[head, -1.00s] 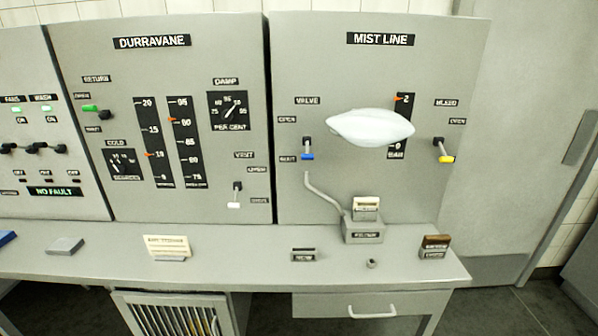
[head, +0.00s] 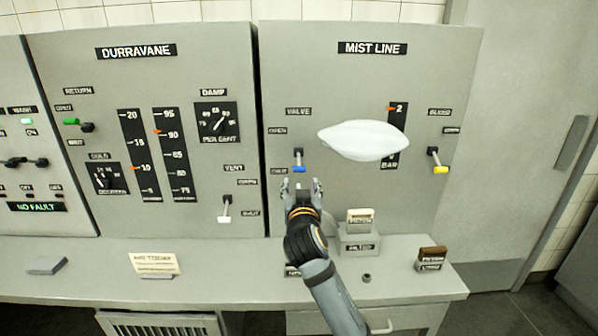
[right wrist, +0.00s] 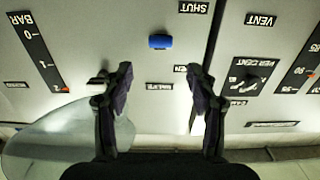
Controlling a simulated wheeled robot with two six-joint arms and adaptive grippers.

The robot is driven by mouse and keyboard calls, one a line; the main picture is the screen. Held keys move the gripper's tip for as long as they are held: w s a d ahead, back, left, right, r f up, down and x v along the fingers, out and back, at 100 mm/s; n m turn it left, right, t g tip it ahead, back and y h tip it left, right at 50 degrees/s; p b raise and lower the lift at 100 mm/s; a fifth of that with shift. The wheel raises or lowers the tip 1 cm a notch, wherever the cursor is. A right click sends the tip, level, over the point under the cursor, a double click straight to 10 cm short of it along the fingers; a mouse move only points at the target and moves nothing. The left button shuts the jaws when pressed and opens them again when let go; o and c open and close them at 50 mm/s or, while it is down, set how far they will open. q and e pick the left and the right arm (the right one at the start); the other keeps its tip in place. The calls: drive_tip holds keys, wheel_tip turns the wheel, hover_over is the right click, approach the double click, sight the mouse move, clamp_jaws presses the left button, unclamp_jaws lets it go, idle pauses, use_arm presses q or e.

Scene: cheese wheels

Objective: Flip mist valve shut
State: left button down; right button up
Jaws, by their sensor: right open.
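The mist valve lever, with a blue tip (head: 299,169), is on the MIST LINE panel (head: 440,70) under the VALVE label. In the head view its tip points down, level with the lower SHUT label (head: 279,171); the OPEN label is higher. My right gripper (head: 301,187) is open and empty just below the tip in that view. In the right wrist view, the blue tip (right wrist: 160,41) shows beyond the gap between the open fingers (right wrist: 160,72), apart from both. My left gripper is not in view.
A pale, rounded lens-shaped thing (head: 363,140) is in front of the panel, right of the valve. A yellow-tipped lever (head: 440,170) is farther right and a white-tipped one (head: 224,219) is left. A grey filter box (head: 358,240) stands on the desk below.

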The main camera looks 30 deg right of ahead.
sight(300, 171)
drive_tip(key=p+x, duration=0.3)
drive_tip(key=x, duration=0.6)
drive_tip(key=shift+w+d, duration=0.15)
drive_tip(key=shift+w, duration=0.2)
drive_tip(key=shift+w+d+f, duration=0.1)
drive_tip(key=shift+w+d, duration=0.05)
drive_tip(key=shift+w, duration=0.2)
clamp_jaws()
